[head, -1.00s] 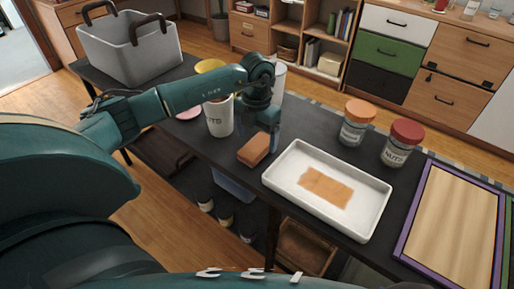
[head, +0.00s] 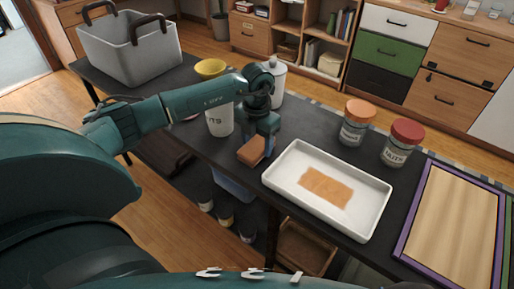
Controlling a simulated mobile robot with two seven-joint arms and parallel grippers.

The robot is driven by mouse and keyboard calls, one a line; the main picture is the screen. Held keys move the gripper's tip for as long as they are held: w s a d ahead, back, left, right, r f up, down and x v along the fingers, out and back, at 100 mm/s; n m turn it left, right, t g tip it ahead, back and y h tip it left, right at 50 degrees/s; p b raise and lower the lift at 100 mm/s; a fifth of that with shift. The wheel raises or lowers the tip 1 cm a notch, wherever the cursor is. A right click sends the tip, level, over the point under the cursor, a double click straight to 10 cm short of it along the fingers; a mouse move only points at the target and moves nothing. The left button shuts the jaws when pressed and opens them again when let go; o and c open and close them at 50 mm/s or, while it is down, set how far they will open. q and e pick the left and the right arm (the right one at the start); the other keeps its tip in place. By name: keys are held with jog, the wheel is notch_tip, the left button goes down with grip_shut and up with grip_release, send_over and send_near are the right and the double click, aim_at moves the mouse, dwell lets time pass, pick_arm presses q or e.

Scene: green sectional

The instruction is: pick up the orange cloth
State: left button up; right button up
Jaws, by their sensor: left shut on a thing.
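The orange cloth (head: 249,151) looks like a small, thick folded block at the front edge of the dark table, just left of the white tray. My left gripper (head: 264,146) is down at its right end and shut on it. The fingers hide part of that end. I cannot tell whether the cloth is lifted off the table. My right gripper is not in view.
The white tray (head: 284,183) has a flat orange-brown patch (head: 326,187) on its bottom. A white cup (head: 219,122), a white lidded canister (head: 276,83) and a yellow bowl (head: 209,68) stand close to my left arm. Two jars, orange-lidded (head: 353,132) and red-lidded (head: 398,152), stand behind the tray.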

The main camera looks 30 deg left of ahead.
aim_at(257, 145)
pick_arm(q)
jog(key=shift+r, duration=0.1)
jog(key=shift+c, duration=0.3)
notch_tip(257, 145, up, 10)
dwell(0.3)
